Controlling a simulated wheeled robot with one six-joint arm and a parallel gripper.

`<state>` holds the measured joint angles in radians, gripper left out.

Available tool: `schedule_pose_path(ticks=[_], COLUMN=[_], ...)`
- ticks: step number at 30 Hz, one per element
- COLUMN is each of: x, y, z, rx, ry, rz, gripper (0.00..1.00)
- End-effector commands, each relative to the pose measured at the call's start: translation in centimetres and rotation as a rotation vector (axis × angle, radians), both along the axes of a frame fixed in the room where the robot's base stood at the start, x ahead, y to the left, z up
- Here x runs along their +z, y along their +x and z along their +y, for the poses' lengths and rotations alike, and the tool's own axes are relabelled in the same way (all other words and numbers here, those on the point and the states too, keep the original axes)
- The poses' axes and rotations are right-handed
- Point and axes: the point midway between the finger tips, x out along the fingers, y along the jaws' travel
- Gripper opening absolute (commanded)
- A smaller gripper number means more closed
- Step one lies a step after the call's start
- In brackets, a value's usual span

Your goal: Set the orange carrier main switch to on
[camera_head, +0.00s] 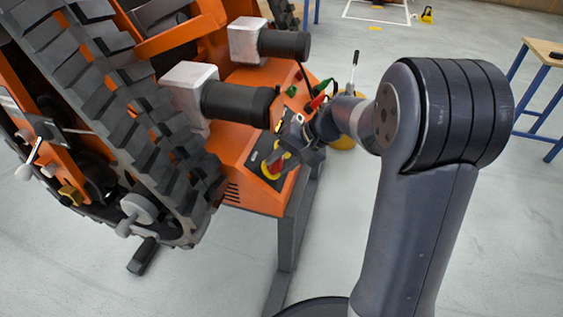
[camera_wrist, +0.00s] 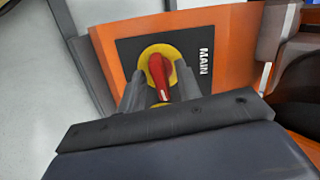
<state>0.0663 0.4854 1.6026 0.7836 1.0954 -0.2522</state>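The orange carrier's main switch is a red handle (camera_wrist: 160,76) on a yellow round plate (camera_wrist: 150,53), set in a black panel (camera_wrist: 122,48) marked MAIN. In the wrist view the handle lies roughly parallel to the word MAIN. No on or off marks are readable. My gripper (camera_wrist: 160,84) has one finger on each side of the handle, apart, with a narrow gap showing; contact cannot be told. In the head view the switch (camera_head: 275,169) shows beside my gripper (camera_head: 283,157), partly covered by it.
The orange carrier (camera_head: 250,192) has black cylinders (camera_head: 238,103) left of my gripper and a dark track (camera_head: 130,120) further left. Red and green parts (camera_head: 317,98) stand behind my gripper on the same console. A blue-legged table (camera_head: 545,100) is at right; floor between is clear.

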Motion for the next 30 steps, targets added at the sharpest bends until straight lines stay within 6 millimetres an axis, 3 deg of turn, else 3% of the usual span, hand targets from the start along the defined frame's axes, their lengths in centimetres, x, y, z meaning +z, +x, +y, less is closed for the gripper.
schedule_pose_path(ticks=[12,30], x=[0.01,0.19], y=[-0.01,-0.06], z=[-0.02,-0.03], rx=[0.001,-0.107], ry=[0.0,0.034], rz=[0.001,0.085], gripper=[0.0,0.0])
